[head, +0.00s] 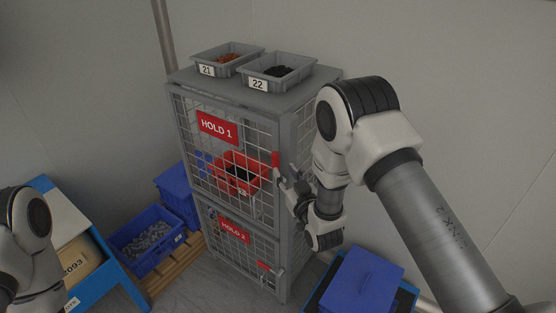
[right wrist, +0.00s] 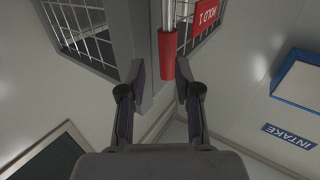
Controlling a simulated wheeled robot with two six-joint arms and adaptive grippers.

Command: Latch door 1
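Door 1 (head: 205,160) is the upper mesh door of the grey cage, with a red HOLD 1 sign (head: 217,127). It looks closed or nearly so; I cannot tell if it is latched. Its red latch handle (head: 275,160) stands upright at the door's right edge. My right gripper (head: 281,183) is just below and beside this handle. In the right wrist view my right gripper (right wrist: 163,75) is open, with the red handle grip (right wrist: 167,58) between its fingertips, nearer the right one, and not visibly clamped. My left arm shows at lower left, but its gripper is out of view.
The lower door (head: 225,245) has its own red handle (head: 264,267), lying tilted. Grey bins 21 (head: 205,70) and 22 (head: 258,84) sit on the cage. Blue crates (head: 147,240) stand left, and a blue box (head: 360,285) stands close at lower right.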

